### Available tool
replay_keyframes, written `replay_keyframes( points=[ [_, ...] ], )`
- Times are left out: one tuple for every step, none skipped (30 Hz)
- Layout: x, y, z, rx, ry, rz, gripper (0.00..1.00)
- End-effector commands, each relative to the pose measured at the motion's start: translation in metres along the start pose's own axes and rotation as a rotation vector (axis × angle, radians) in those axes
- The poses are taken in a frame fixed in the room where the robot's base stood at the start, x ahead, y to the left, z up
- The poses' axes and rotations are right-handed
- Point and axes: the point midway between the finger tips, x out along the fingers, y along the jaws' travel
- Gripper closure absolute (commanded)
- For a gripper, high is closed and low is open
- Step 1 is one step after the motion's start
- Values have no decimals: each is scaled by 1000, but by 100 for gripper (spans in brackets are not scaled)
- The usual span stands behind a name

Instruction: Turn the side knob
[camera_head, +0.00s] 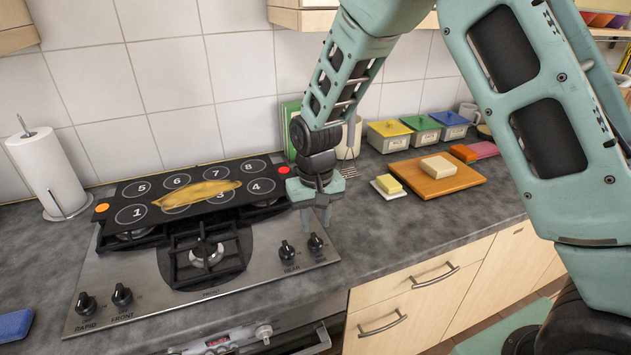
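A steel gas hob (160,280) is set into the grey counter. Two black knobs stand at its right front: one (286,250) with a label that seems to read REAR, and the far-right one (315,242), whose label is too small to read. Two more knobs, labelled RAPID (85,304) and FRONT (122,294), stand at its left front. No label clearly reading "side" shows. My gripper (316,219) points down just above and behind the far-right knob, apart from it. Its fingers look parted, with nothing between them.
A black numbered board (140,188) with a yellow cloth (197,194) covers the hob's rear burners. A paper towel roll (48,170) stands at left. A wooden board (437,181) and colored-lid boxes (389,134) lie right.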

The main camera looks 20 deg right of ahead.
Motion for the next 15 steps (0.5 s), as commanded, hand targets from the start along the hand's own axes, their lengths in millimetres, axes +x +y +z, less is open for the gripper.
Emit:
replay_keyframes(
  points=[
    [-12,0,-1,0,7,-2,67],
    [-20,0,-1,0,8,-2,67],
    [-29,0,-1,0,7,-2,67],
    [-36,0,-1,0,7,-2,67],
    [-43,0,-1,0,8,-3,67],
    [-53,0,-1,0,8,-2,67],
    [-60,0,-1,-1,7,-2,67],
    [-67,0,-1,-1,7,-2,67],
    [-76,0,-1,0,7,-2,67],
    [-83,0,-1,0,6,-1,67],
    [-89,0,-1,0,6,-1,67],
    [-97,0,-1,0,6,-1,67],
    [-102,0,0,0,4,-1,67],
    [-107,0,0,0,5,-1,67],
    [-113,0,-1,0,4,-1,67]
  ],
)
